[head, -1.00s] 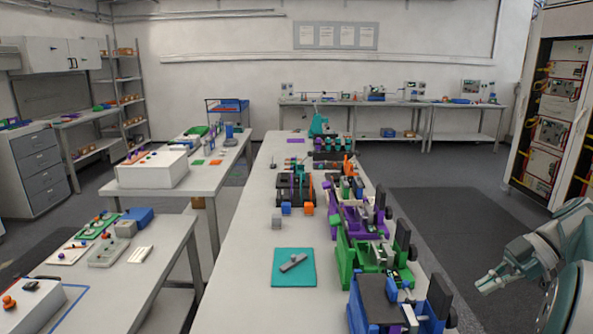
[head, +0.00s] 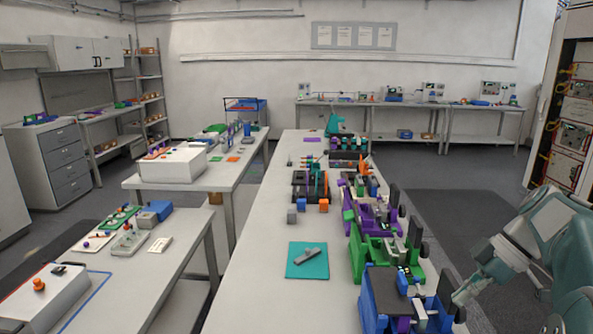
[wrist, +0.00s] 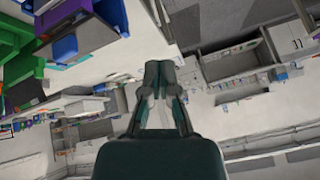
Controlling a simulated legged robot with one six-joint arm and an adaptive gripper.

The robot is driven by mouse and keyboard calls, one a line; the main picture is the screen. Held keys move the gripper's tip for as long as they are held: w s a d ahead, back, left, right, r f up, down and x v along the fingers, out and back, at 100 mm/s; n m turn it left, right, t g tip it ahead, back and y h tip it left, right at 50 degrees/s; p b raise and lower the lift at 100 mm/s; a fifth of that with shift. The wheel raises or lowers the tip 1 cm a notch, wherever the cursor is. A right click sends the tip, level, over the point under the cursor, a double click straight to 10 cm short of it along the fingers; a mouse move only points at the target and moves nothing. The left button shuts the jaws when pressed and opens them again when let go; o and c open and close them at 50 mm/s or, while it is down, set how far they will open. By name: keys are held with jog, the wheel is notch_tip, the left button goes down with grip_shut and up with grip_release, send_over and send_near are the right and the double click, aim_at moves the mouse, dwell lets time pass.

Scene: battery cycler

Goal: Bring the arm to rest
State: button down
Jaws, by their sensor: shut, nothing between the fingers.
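My arm enters from the right edge of the head view. My gripper (head: 462,296) points down and left, close beside the blue fixture (head: 376,300) at the near right of the long bench. Whether it touches the fixture cannot be told. In the wrist view the two fingers of my gripper (wrist: 160,72) meet at the tips and hold nothing. Blue and green fixture parts show at upper left in that tilted view.
The long white bench (head: 258,270) carries a row of green, purple and blue fixtures along its right edge. A teal mat (head: 300,270) with a grey piece lies on it. The dark floor mat (head: 440,215) right of the bench is clear. A cabinet (head: 566,120) stands at far right.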

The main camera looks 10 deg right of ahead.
jog(key=s+a+f+m+t+h, duration=0.2)
jog(key=s+a+m, duration=0.3)
jog(key=a, duration=0.4)
jog(key=s+a+f+m+t+h, duration=0.2)
jog(key=s+a+m+h, duration=0.3)
jog(key=a, duration=0.5)
jog(key=shift+s+a+f+m+t, duration=0.2)
jog(key=shift+a+f+m+t, duration=0.1)
jog(key=shift+f+m, duration=0.55)
jog(key=shift+r, duration=0.15)
